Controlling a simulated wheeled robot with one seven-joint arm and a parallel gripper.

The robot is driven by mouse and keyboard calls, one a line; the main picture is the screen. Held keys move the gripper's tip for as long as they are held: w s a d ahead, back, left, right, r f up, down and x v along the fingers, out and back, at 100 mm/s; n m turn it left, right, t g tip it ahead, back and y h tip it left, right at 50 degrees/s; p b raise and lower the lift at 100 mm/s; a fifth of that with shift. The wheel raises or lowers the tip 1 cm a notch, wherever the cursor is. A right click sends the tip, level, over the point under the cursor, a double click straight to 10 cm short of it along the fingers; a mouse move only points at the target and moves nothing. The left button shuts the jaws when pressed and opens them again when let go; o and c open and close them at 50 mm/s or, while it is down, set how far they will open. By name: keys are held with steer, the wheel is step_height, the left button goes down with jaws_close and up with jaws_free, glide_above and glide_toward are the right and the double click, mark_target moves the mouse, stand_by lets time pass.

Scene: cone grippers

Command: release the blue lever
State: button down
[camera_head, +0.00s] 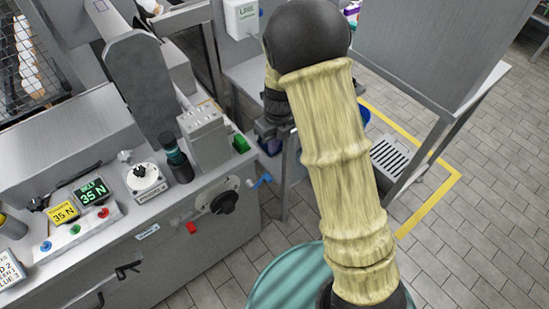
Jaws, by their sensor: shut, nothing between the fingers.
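The blue lever (261,181) sticks out from the right end of the grey machine's front, near a black knob. Its handle is tilted up to the right. My gripper (270,134) hangs behind my sleeved arm, above and slightly right of the lever in the picture, and appears apart from it. It is small, dark and partly hidden by my arm; it is shut and holds nothing.
The machine (110,265) carries a black knob (223,202), a red tab (191,228), a dial (142,177) and two displays reading 35 N. A green block (241,144) is at its corner. A grey cabinet (430,50) stands right. Tiled floor (470,240) is open at lower right.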

mark_target(270, 177)
steer(key=f, duration=0.9)
steer(key=a+f+b, duration=0.1)
steer(key=f, duration=0.3)
steer(key=shift+s+f, duration=0.25)
steer(key=shift+s, duration=0.05)
steer(key=shift+f, duration=0.1)
